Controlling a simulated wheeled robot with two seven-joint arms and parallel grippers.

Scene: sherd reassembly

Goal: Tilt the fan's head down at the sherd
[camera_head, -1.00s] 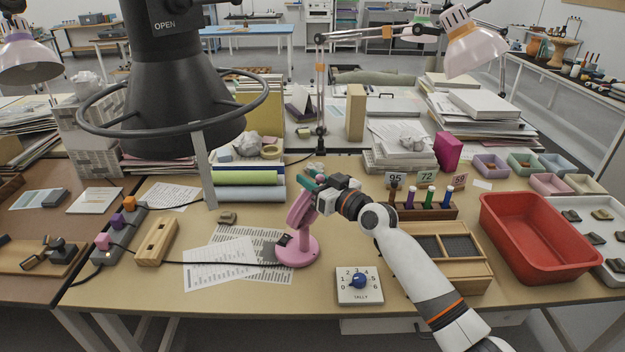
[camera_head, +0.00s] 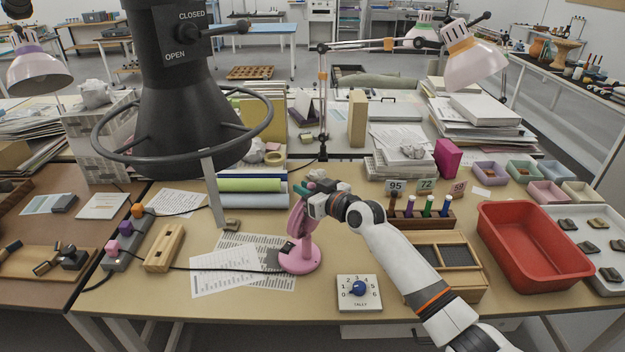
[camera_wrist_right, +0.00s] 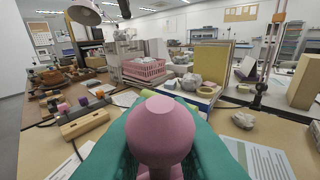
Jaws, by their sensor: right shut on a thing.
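The pink fan (camera_head: 299,262) stands upright on its round base on the bench, its narrow head (camera_head: 296,221) seen nearly edge-on. My right gripper (camera_head: 312,188) is at the top of the head, shut on it. In the right wrist view, the rounded pink part (camera_wrist_right: 160,130) fills the space between the teal fingers. A small brown-grey sherd (camera_head: 231,225) lies on the bench to the left of the fan, beyond the printed sheets. The fingers hide part of the fan's head. My left gripper is not in view.
A black hood (camera_head: 190,110) with a ring hangs at the upper left. A cord runs left from the fan to a switch block (camera_head: 125,240). A wooden block (camera_head: 164,248), printed sheets (camera_head: 225,268), a tally dial (camera_head: 358,293) and a red tub (camera_head: 535,245) are around.

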